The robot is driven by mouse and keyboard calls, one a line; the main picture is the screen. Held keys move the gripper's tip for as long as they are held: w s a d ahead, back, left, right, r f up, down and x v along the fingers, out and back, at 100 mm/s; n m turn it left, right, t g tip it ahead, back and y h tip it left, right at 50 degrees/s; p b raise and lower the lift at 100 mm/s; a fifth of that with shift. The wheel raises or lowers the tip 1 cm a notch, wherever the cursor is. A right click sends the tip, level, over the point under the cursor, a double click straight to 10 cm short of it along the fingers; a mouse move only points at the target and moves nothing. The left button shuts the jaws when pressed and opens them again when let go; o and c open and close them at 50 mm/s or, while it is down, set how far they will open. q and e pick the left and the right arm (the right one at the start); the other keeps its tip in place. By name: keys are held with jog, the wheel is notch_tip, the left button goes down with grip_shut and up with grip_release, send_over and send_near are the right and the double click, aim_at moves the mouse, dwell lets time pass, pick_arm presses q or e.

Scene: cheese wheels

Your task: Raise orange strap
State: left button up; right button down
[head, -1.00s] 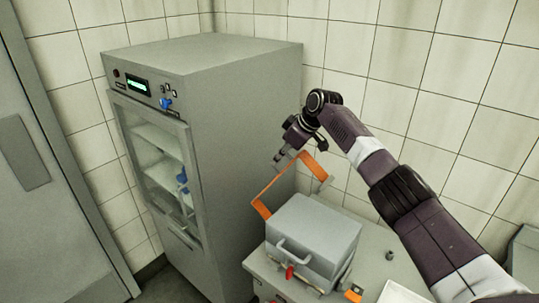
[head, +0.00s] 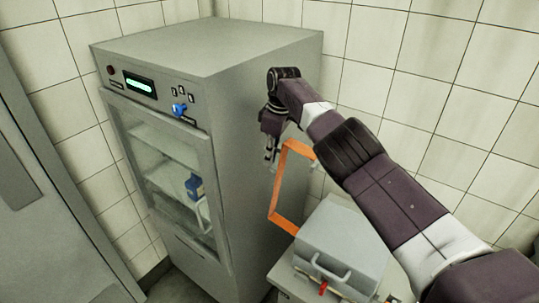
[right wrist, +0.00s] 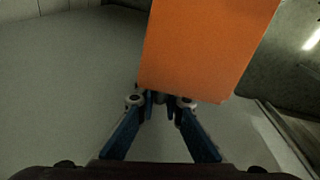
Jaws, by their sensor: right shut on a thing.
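The orange strap (head: 278,188) is an angular band standing up above the grey box (head: 345,243), with its lower end by the box's back left. My right gripper (head: 271,157) is at the upper part of the strap, beside the tall cabinet's side. In the right wrist view the strap (right wrist: 205,45) fills the top middle, and the blue fingers of my right gripper (right wrist: 161,103) close at its lower edge. The exact contact is hidden behind the strap. My left gripper is not in view.
A tall grey cabinet (head: 255,110) with a glass door stands close to the left of my right gripper. The grey box has a front handle and a red latch (head: 323,287), and sits on a low grey unit (head: 284,272). A tiled wall (head: 440,75) is behind.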

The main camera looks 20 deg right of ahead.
jog(key=shift+s, duration=0.15)
jog(key=c, duration=2.2)
grip_release()
jog(key=shift+o, duration=0.8)
jog(key=shift+d, duration=0.1)
jog(key=r, duration=0.4)
jog(key=s+r, duration=0.1)
jog(key=r, duration=0.3)
jog(key=d+r, duration=0.1)
jog(key=r, duration=0.2)
jog(key=shift+s+r, duration=0.2)
jog(key=shift+r, duration=0.2)
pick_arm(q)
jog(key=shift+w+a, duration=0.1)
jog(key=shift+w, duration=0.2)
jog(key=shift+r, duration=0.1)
pick_arm(e)
jog(key=shift+a, duration=0.1)
